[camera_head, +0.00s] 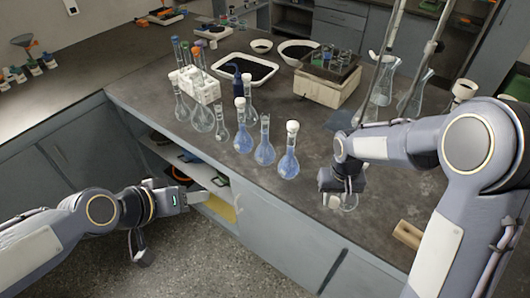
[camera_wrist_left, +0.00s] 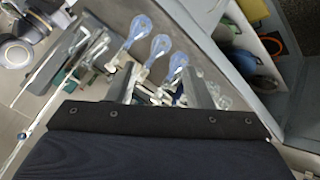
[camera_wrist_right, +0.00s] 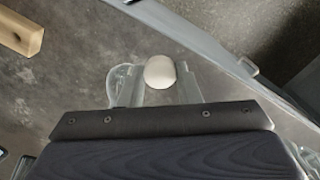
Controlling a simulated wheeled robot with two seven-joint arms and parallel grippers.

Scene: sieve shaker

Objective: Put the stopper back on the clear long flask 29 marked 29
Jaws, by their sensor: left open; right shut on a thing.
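My right gripper (camera_head: 343,199) is low over the right part of the bench, shut on a white stopper. The stopper (camera_wrist_right: 159,72) shows between its fingertips in the right wrist view. Clear glass (camera_wrist_right: 118,84) shows beside and behind the fingers there, and a clear rounded vessel (camera_head: 350,202) shows beside the gripper in the head view. I cannot tell whether stopper and glass touch. Clear long-necked flasks, one of them a flask (camera_head: 221,128) without a visible stopper, stand by the white rack; no number 29 is readable. My left gripper (camera_head: 203,196) is open and empty off the bench's front edge.
Several blue-filled flasks (camera_head: 288,163) stand mid-bench, some with white stoppers. A white rack (camera_head: 207,91), a black-filled tray (camera_head: 246,70) and the sieve shaker (camera_head: 327,87) stand behind. A wooden block (camera_head: 408,234) lies at the right front. Bare bench lies between.

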